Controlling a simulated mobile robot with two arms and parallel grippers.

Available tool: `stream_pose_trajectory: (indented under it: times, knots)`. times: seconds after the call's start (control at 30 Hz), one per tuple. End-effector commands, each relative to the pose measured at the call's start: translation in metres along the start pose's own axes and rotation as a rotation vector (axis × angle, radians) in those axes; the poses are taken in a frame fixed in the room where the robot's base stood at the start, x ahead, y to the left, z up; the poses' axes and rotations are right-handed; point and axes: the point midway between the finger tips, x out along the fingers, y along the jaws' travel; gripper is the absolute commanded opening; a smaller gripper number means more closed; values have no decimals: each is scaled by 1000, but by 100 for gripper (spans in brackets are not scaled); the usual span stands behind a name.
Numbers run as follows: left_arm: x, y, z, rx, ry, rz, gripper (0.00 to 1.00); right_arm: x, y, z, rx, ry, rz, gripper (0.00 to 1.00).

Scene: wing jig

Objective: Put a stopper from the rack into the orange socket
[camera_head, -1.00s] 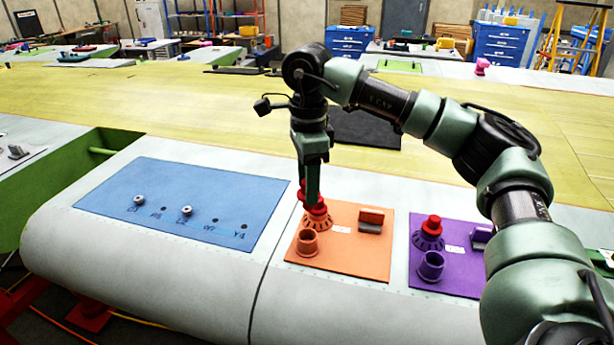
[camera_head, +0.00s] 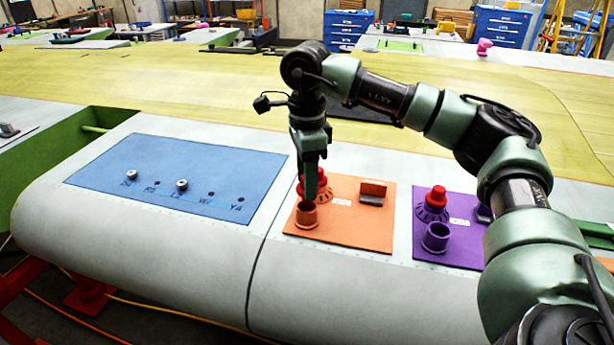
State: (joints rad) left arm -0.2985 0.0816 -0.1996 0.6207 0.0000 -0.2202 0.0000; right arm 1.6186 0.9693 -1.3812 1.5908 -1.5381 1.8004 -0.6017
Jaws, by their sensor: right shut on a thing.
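The orange socket (camera_head: 306,216) is an open-topped cup near the front of the orange mat (camera_head: 350,233). My right gripper (camera_head: 311,192) points down just behind and above the socket's rim. It is shut on a red stopper (camera_head: 322,181), and its fingers hide much of it. More red shows left of the fingers (camera_head: 300,187); I cannot tell whether it is the same stopper or another one. The orange rack behind the socket is mostly hidden by the gripper. My left gripper is not in view.
A purple mat (camera_head: 458,254) to the right bears a purple socket (camera_head: 436,237) and a red stopper (camera_head: 437,196) on a purple rack (camera_head: 431,212). An orange block with a dark front (camera_head: 372,192) stands right of the gripper. A blue panel (camera_head: 180,170) lies left.

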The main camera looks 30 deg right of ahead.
Motion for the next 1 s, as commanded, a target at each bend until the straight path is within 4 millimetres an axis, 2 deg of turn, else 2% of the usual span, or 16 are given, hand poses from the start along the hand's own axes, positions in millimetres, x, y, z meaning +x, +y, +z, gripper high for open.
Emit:
stream_pose_trajectory:
  times: [1.0]
  knots:
    - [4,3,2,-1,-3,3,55,5,0,2,0,-1,0,4]
